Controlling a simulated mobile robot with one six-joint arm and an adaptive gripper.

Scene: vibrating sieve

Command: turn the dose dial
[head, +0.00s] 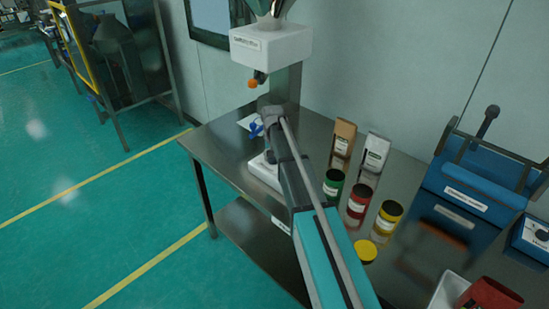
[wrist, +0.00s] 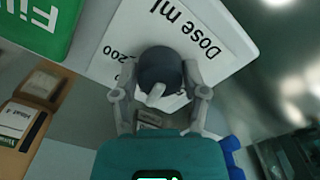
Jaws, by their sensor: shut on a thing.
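The dose dial (wrist: 160,68) is a round dark knob with a white pointer, in the upper middle of the wrist view. It sits on a white panel (wrist: 205,20) printed "Dose ml" and "200"; the rest of the scale is partly hidden. My gripper (wrist: 160,92) has one finger on each side of the dial and is shut on it. The white pointer shows between the fingers. In the head view my gripper (head: 272,115) is over the far left part of the steel table, and I cannot make out the dial there.
A green "Fill" panel (wrist: 38,22) is beside the dial panel. A white dispenser head (head: 271,45) with an orange-tipped part (head: 254,83) hangs above my gripper. Green (head: 333,184), red (head: 358,200) and yellow-banded (head: 388,217) jars stand right of my arm. A blue machine (head: 478,190) is farther right.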

